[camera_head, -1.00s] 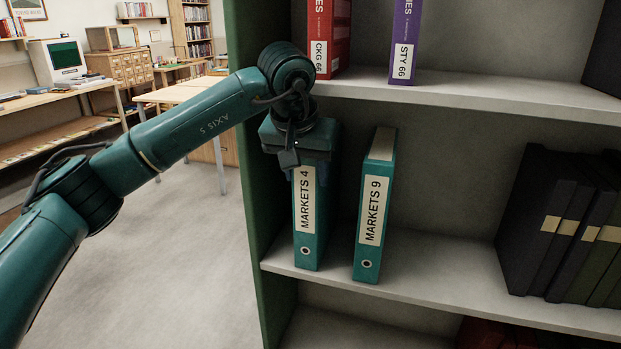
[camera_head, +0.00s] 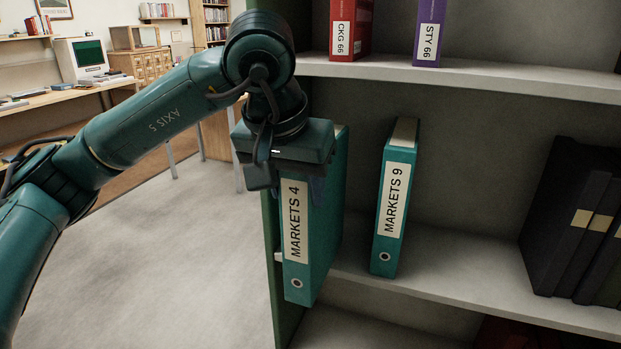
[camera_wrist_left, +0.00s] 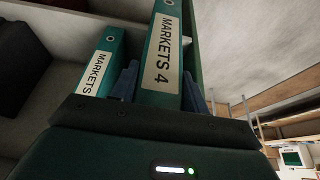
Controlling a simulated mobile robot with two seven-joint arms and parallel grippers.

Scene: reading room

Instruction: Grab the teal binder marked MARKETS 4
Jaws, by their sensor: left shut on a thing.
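The teal binder marked MARKETS 4 (camera_head: 309,240) is upright in the head view, its lower front reaching out past the front edge of the shelf. My left gripper (camera_head: 300,180) is shut on the upper part of this binder. In the left wrist view the MARKETS 4 binder (camera_wrist_left: 163,50) stands between the two blue fingers of my left gripper (camera_wrist_left: 160,88). My right gripper is in neither view.
A second teal binder, MARKETS 9 (camera_head: 396,200), stands on the shelf (camera_head: 450,285) just right, with a gap between. Dark binders (camera_head: 570,220) stand further right. A red binder (camera_head: 350,30) and a purple binder (camera_head: 429,35) are on the shelf above. Open floor lies left.

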